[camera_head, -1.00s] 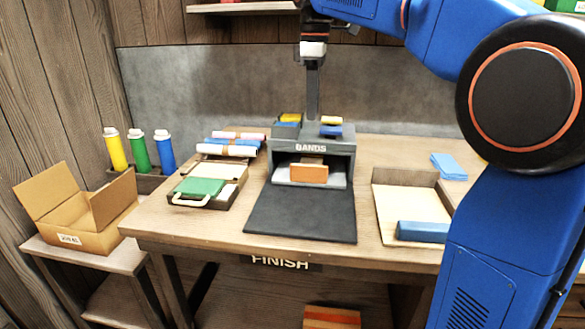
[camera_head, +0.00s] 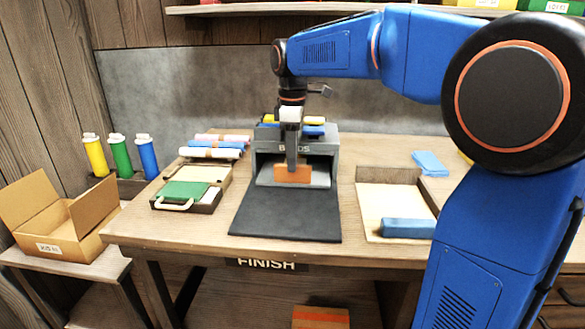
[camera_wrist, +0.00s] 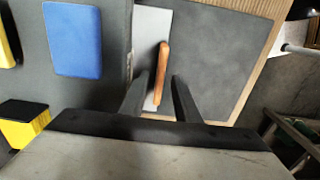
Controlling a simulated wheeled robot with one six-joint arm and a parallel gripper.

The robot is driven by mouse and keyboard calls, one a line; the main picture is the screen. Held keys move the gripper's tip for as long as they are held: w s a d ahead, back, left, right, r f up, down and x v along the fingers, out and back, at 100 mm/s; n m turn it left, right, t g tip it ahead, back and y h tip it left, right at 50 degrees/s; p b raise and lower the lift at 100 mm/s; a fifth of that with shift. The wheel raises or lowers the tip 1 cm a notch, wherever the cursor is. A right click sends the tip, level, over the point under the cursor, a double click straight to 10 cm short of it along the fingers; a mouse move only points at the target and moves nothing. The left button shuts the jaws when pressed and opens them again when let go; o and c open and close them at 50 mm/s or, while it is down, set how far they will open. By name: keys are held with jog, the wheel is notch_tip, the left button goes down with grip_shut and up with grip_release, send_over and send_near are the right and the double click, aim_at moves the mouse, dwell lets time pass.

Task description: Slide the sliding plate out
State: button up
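The light grey sliding plate (camera_head: 262,178) sits in the opening of the dark grey machine (camera_head: 325,147) marked BANDS. An upright orange handle (camera_head: 293,173) stands at its front. In the wrist view the plate (camera_wrist: 150,25) is a pale strip, with the orange handle (camera_wrist: 163,70) seen edge-on. My gripper (camera_head: 291,165) points down in front of the machine, just at the handle's top. In the wrist view my gripper (camera_wrist: 161,80) is open, with one finger on each side of the handle and gaps showing. I cannot tell how far down the fingers reach.
A dark mat (camera_head: 285,215) lies clear in front of the machine. Yellow and blue blocks (camera_head: 313,130) sit on the machine's top. A tray (camera_head: 365,215) with a blue block is at right; a case (camera_head: 207,205) with a green panel is at left. An open cardboard box (camera_head: 85,240) stands far left.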

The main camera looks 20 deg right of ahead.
jog(key=shift+f, duration=1.6)
grip_shut()
jog(key=s+a, duration=0.2)
jog(key=s, duration=0.4)
jog(key=s+a, duration=0.3)
jog(key=s, duration=0.3)
jog(key=s+a, duration=0.2)
jog(key=s, duration=0.3)
jog(key=shift+s+a, duration=0.2)
jog(key=shift+s, duration=0.2)
grip_release()
jog(key=shift+s, duration=0.15)
